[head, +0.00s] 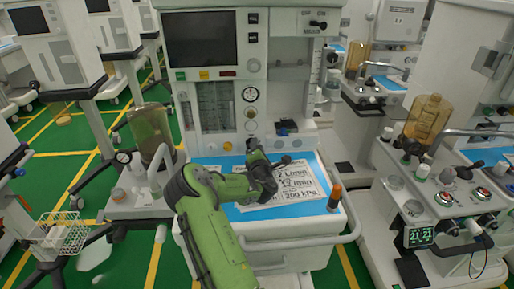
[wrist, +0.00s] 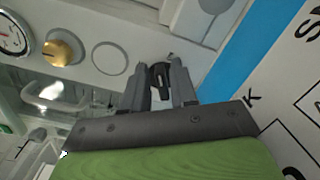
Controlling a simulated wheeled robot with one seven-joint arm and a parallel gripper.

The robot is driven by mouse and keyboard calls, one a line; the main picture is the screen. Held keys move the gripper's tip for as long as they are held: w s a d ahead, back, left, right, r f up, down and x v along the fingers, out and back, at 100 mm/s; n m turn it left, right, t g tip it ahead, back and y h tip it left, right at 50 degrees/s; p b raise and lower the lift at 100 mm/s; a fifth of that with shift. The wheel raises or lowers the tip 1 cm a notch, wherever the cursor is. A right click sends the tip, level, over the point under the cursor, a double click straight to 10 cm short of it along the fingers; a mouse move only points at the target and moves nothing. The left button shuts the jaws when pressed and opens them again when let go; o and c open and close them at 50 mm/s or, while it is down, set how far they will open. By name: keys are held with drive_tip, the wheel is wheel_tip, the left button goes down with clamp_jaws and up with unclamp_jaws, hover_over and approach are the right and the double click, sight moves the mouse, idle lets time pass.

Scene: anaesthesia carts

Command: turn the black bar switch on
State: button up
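The black bar switch (wrist: 160,77) shows in the wrist view on a pale panel, in line with a gauge, a yellow knob and a round disc. My gripper (wrist: 161,84) is open, with one dark finger on each side of the switch. Whether either finger touches it I cannot tell. In the head view my gripper (head: 253,146) is at the lower front of the middle cart (head: 228,141), below the gauge and yellow knob. There my gripper and arm hide the switch.
A blue-covered worktop (head: 311,168) with a printed sheet (head: 290,187) lies below my arm. An orange-capped dark cylinder (head: 334,197) stands at its right corner. A brown canister (head: 151,132) is at the left. Other carts stand on both sides, with green floor between.

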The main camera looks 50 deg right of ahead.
drive_tip(key=shift+o, duration=0.7)
